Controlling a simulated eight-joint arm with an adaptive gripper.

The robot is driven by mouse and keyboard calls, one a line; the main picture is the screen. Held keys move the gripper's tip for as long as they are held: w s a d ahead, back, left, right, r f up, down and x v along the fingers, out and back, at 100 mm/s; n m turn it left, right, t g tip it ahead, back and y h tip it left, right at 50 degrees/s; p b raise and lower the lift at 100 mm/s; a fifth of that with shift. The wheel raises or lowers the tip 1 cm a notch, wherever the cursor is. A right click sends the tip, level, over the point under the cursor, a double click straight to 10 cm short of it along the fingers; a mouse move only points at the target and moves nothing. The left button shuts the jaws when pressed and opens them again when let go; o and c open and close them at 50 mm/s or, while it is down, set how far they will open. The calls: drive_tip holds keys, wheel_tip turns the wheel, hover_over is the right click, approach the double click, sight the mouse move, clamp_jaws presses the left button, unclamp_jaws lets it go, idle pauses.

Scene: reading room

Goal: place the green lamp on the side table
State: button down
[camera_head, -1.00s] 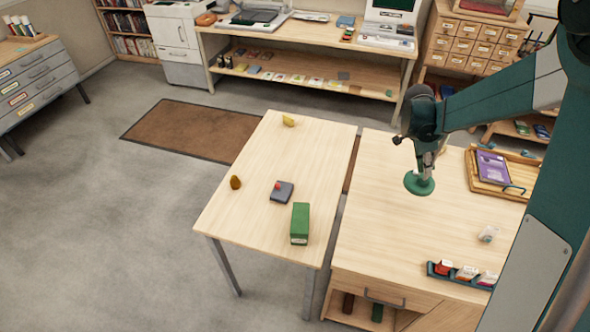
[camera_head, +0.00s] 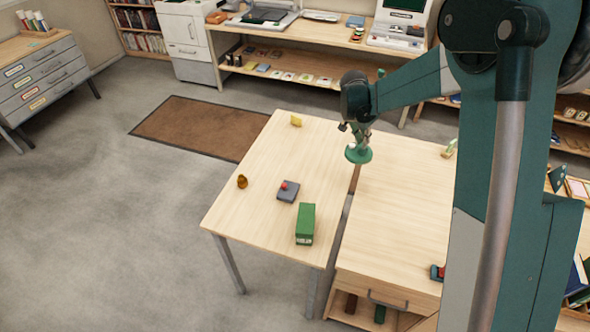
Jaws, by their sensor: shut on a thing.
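The green lamp (camera_head: 359,154) hangs from my gripper (camera_head: 364,132), its round green base lowest. My gripper is shut on it; the fingers and the lamp's upper part are small and partly merged in the view. The lamp is over the gap between the two tables, near the right edge of the left table, and looks raised above the tops. The left, smaller table (camera_head: 250,205), which looks like the side table, holds a green box (camera_head: 305,223), a grey device with a red knob (camera_head: 288,190), a brown egg-shaped thing (camera_head: 242,181) and a yellow object (camera_head: 296,120).
The right table (camera_head: 392,215) has a drawer; my arm hides much of its right side. A small green and white thing (camera_head: 449,148) stands at its far edge. The left table's middle back and front left are bare. A brown mat (camera_head: 195,125) lies behind.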

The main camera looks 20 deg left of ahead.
drive_tip(key=w+a+n+y, duration=0.1)
drive_tip(key=a+n, duration=0.3)
drive_tip(key=a, duration=1.1)
drive_tip(key=shift+t, duration=0.4)
drive_tip(key=shift+w, duration=0.1)
wheel_tip(320, 180, down, 6)
drive_tip(key=shift+p, duration=0.3)
drive_tip(key=shift+f, duration=0.1)
drive_tip(key=shift+f, duration=1.8)
drive_tip(key=shift+f, duration=0.1)
drive_tip(key=c, duration=2.9)
unclamp_jaws()
drive_tip(key=shift+f, duration=0.1)
drive_tip(key=o, duration=0.4)
drive_tip(key=shift+r, duration=0.2)
